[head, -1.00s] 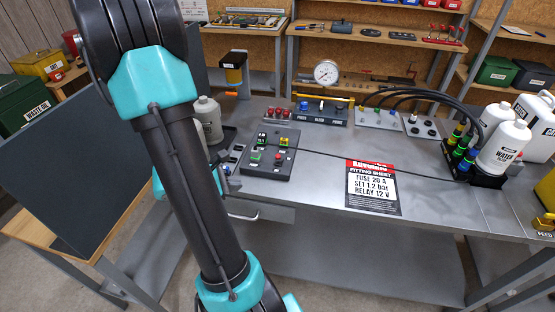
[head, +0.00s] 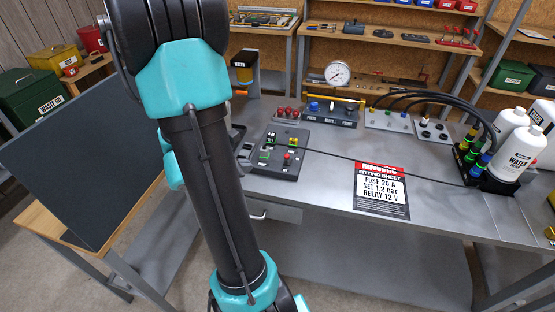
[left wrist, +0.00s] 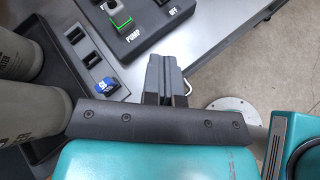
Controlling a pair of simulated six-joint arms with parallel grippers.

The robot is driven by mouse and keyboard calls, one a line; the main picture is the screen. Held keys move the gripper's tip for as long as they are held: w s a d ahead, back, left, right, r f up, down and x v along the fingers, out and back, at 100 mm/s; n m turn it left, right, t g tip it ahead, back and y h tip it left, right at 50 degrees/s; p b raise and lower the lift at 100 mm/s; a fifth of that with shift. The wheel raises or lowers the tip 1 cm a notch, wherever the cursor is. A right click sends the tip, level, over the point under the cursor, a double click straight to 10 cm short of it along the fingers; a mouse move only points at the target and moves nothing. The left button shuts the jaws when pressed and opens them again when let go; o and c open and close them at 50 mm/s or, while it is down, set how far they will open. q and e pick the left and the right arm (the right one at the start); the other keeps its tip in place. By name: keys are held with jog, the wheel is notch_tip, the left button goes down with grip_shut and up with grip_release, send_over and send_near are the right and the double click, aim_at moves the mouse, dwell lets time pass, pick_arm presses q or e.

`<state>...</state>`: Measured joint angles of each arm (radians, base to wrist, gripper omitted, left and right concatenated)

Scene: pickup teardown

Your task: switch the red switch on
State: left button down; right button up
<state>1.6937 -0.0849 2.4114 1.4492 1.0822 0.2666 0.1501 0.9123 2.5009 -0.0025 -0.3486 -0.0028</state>
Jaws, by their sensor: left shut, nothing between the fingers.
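A dark control panel (head: 277,167) lies on the bench right of my left arm in the head view. On it are a round red control (head: 287,157), a green rocker (head: 264,155) and two smaller lit pieces at its far end. I cannot tell the red control's on or off state. In the left wrist view the panel (left wrist: 147,40) is cut off at the top, with the green rocker (left wrist: 117,12) marked PUMP; the red control is out of that view. My left gripper (left wrist: 160,62) is shut and empty, just short of the panel. In the head view my arm mostly hides it.
Red knobs (head: 286,113) sit behind the panel. A cable crosses the bench.

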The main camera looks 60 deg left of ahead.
aim_at(287, 159)
pick_arm(q)
jog(key=x, duration=0.8)
jog(key=shift+w, duration=0.1)
jog(key=w, duration=0.2)
jog(key=shift+w+a, duration=0.1)
jog(key=shift+w, duration=0.3)
jog(key=shift+w+a+r, duration=0.1)
jog(key=shift+w+r, duration=0.15)
jog(key=shift+w, duration=0.55)
